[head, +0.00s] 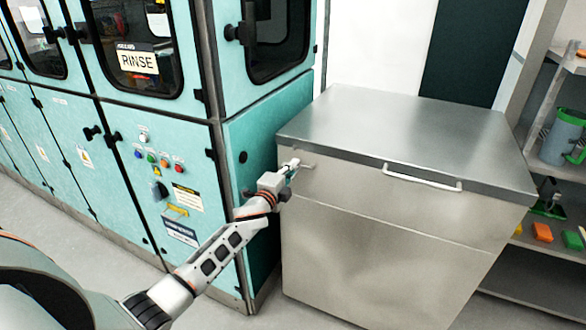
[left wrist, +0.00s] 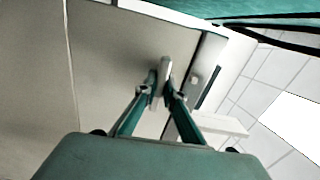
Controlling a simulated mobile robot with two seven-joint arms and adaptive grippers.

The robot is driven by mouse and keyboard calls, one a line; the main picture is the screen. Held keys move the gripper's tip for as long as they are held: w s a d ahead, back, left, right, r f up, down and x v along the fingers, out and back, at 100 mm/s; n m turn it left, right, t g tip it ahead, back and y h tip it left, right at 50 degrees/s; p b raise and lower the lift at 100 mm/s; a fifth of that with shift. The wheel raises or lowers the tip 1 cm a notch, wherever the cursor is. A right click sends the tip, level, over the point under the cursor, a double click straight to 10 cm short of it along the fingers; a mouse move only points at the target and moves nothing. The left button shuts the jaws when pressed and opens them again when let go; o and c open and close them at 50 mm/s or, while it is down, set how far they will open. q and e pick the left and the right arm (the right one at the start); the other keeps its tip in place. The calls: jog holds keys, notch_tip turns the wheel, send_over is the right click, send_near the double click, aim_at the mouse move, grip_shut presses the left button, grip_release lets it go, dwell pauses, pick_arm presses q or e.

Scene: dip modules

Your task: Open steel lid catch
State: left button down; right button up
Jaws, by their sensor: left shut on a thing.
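The steel chest stands to the right of the teal machine, and its brushed steel lid (head: 400,120) lies closed on top. A small metal catch (head: 307,166) sits at the left of the chest's front, just under the lid edge. My left gripper (head: 293,166) is at this catch, with its fingers shut on it. In the left wrist view the fingertips (left wrist: 165,88) close on both sides of the catch's pale bar (left wrist: 165,68). The fingers hide part of the catch. My right gripper is not in view.
A long bar handle (head: 422,181) runs along the lid's front edge. The teal RINSE machine (head: 245,140) stands close on the left of the chest. A shelf (head: 530,245) with coloured bins and a green-grey container (head: 562,140) is at the right.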

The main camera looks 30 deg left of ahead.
pick_arm(q)
jog(key=c, duration=2.1)
grip_release()
jog(key=shift+c, duration=0.2)
jog(key=s, duration=1.2)
jog(key=shift+f, duration=0.1)
jog(key=s+d+f+n+g+h, duration=0.1)
jog(key=s+d+f+n, duration=0.3)
jog(key=s+f, duration=0.4)
jog(key=s+d+f+n+g, duration=0.4)
jog(key=s+d+f, duration=0.2)
jog(key=s, duration=0.7)
jog(key=s+d+f+n+g+h, duration=0.1)
jog(key=s+d+f+n, duration=0.4)
jog(key=s+f, duration=0.5)
jog(key=shift+s+d+f+g+h, duration=0.3)
jog(key=shift+s+d+f+g, duration=0.1)
jog(key=shift+f+g, duration=0.25)
